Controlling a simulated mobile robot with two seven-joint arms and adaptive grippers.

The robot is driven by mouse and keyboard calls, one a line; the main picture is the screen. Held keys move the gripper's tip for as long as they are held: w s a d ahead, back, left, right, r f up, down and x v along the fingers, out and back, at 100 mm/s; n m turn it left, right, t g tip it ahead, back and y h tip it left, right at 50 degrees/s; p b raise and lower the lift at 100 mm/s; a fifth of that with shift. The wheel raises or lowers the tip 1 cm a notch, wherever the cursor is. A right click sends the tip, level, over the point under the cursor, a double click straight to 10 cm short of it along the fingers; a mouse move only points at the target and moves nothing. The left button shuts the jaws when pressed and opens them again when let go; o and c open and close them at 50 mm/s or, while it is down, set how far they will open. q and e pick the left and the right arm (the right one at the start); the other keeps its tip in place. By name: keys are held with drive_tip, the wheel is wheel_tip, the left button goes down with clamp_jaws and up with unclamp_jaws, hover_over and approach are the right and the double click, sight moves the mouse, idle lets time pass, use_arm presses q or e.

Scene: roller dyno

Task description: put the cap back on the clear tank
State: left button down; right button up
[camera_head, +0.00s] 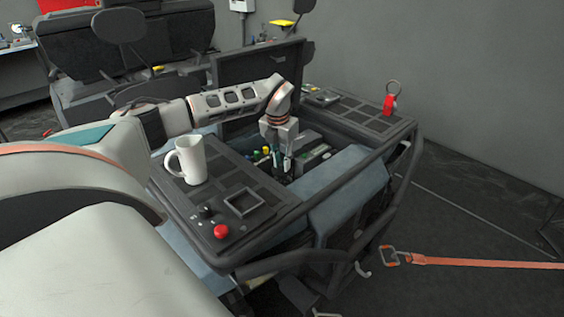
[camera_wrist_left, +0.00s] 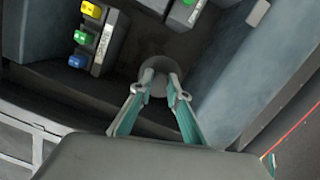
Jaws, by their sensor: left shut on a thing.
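My left gripper (camera_head: 280,163) reaches down into the open bay of the dark vehicle front. In the left wrist view, its teal fingers (camera_wrist_left: 160,85) are closed on a dark grey round piece (camera_wrist_left: 157,65), which looks like the cap. The fingers hide part of it, and I cannot tell whether it touches anything below. I cannot make out the clear tank in either view. My right gripper is not in view.
A block with yellow, green and blue pieces (camera_wrist_left: 89,36) is beside the gripper in the bay. A white mug (camera_head: 187,160) and a red knob (camera_head: 221,231) are on the near panel. A red tag (camera_head: 389,103) is on the far panel. An orange strap (camera_head: 480,262) stretches off right.

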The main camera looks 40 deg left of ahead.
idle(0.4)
use_arm(q)
drive_tip(key=c, duration=1.8)
unclamp_jaws()
drive_tip(key=shift+c, duration=0.2)
drive_tip(key=o, duration=0.5)
drive_tip(key=shift+r, duration=3.5)
